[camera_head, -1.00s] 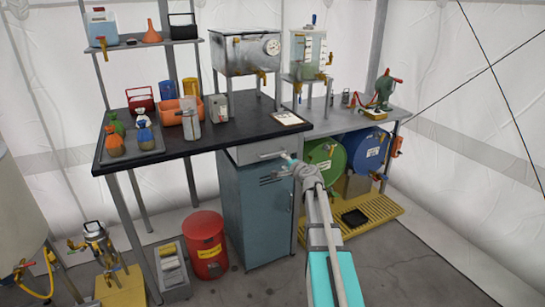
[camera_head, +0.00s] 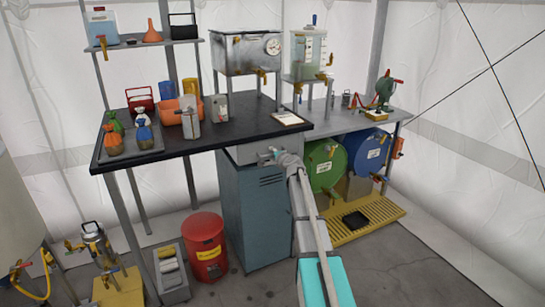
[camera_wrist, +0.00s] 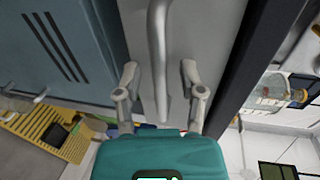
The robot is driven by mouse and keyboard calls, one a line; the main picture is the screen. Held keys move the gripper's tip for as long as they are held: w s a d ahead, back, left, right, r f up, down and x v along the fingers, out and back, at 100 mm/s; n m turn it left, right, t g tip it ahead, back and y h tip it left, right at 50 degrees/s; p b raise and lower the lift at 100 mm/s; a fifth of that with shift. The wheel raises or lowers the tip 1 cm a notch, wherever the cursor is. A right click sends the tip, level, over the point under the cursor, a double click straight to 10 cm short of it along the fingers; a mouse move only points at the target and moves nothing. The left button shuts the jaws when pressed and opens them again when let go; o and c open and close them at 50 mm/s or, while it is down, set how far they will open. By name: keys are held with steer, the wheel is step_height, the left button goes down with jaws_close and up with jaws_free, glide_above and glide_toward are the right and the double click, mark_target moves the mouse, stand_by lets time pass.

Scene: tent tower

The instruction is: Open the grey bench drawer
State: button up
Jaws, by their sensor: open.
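The grey bench drawer (camera_head: 245,153) sits under the black benchtop, above a blue-grey cabinet, and looks shut. My gripper (camera_head: 273,157) is in front of the drawer's face and hides part of it and most of the handle. In the wrist view the drawer face (camera_wrist: 215,40) fills the upper middle. Its bar handle (camera_wrist: 158,45) runs down the picture between the two fingers of my gripper (camera_wrist: 160,72). The fingers are open, one on each side of the bar, with a gap on both sides.
The blue-grey cabinet (camera_head: 255,215) stands below the drawer. The black benchtop (camera_head: 240,128) overhangs it and holds several containers. A red bin (camera_head: 206,250) stands left of the cabinet. Green (camera_head: 325,168) and blue (camera_head: 367,152) drums lie to the right. The floor in front is clear.

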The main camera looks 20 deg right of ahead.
jaws_close()
stand_by(0.3)
